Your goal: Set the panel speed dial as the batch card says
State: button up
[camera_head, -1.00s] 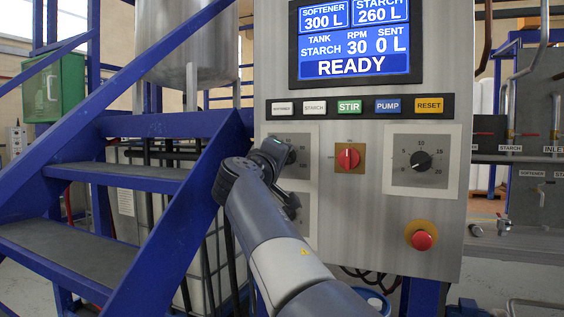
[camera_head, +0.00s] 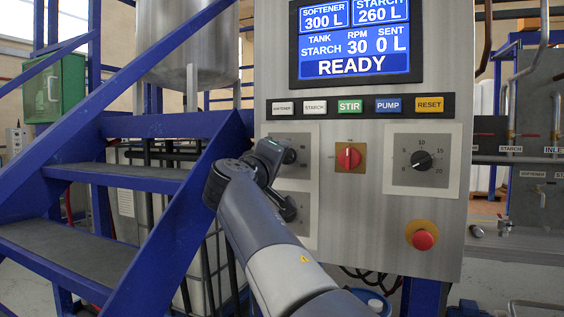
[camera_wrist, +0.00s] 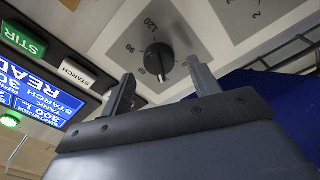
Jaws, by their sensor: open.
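A black dial (camera_wrist: 158,58) on a grey scale plate shows in the wrist view, with 120, 90 and 60 readable beside it. Its light pointer mark lies on the side away from 120. In the head view this dial (camera_head: 290,156) is partly hidden by my arm. My gripper (camera_wrist: 160,70) is open, its two fingers spread on either side of the dial's near edge in the picture; I cannot tell whether they touch it. In the head view my gripper (camera_head: 269,152) is at the panel's left side. The screen (camera_head: 355,42) reads Starch, RPM 30, READY. No batch card is seen.
A second dial (camera_head: 421,160) with a 0 to 20 scale, a red switch (camera_head: 348,157) and a red stop button (camera_head: 422,238) are to the right. A button row (camera_head: 355,106) runs above. Another knob (camera_head: 289,209) is below. Blue stairs (camera_head: 150,180) stand left.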

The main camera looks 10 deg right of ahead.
aim_at(290, 157)
jog(key=r+b+v, duration=0.1)
jog(key=v, duration=0.7)
jog(key=shift+s+f, duration=0.2)
jog(key=shift+f, duration=0.3)
jog(key=shift+w, duration=0.1)
jog(key=p+x, duration=0.2)
jog(key=x, duration=0.8)
jog(key=shift+w, duration=0.25)
